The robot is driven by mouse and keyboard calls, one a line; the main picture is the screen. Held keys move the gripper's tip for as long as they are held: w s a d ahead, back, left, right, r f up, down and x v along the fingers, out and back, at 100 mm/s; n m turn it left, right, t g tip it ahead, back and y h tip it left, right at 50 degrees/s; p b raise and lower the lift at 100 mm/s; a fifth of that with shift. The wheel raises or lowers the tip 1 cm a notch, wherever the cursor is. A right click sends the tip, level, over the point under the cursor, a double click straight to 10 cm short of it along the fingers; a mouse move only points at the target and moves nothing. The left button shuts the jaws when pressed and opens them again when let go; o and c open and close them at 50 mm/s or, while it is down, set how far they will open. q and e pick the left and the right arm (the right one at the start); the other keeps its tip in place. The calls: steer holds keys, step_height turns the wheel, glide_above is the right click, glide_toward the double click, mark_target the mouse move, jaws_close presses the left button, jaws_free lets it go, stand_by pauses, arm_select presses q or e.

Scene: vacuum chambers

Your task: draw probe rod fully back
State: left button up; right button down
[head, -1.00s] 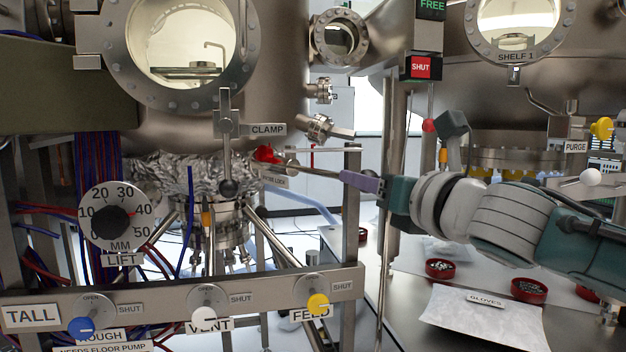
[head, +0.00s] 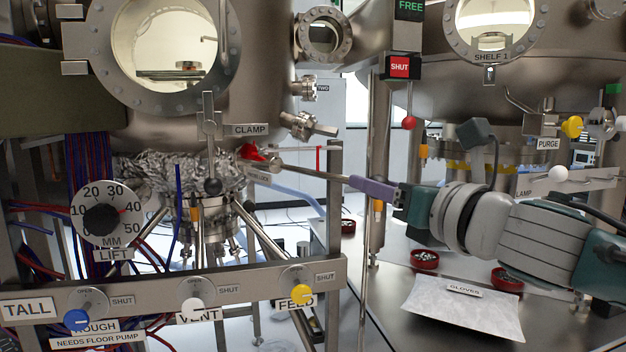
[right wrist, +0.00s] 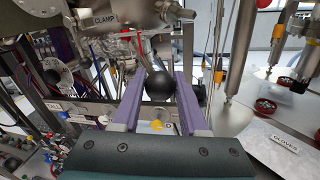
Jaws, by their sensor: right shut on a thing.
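The probe rod (head: 318,175) is a thin metal rod running from a small rounded metal fitting (head: 276,164) below the chamber out to my right gripper. My right gripper (head: 352,182) has purple fingers and comes in from the right. In the right wrist view, its fingertips (right wrist: 158,84) are shut on a black ball knob (right wrist: 158,88) at the rod's outer end. In the head view the near finger hides the knob. A red handle (head: 252,152) sits just left of the fitting, with a small, hard-to-read label below it. My left gripper is out of view.
A metal frame post (head: 334,230) stands just left of my fingers, below the rod. A control rail (head: 150,285) with coloured knobs crosses the lower left. A thick column (head: 376,130) stands behind the gripper. Red dishes (head: 425,260) and a GLOVES sheet (head: 462,305) lie on the bench.

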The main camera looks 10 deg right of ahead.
steer(key=shift+r, duration=0.1)
steer(key=c, duration=0.6)
jaws_free()
steer(key=shift+s+d, duration=0.15)
steer(key=shift+o, duration=0.8)
steer(key=shift+s, duration=0.1)
steer(key=v, duration=0.9)
steer(key=shift+s, duration=0.3)
steer(key=shift+d, duration=0.1)
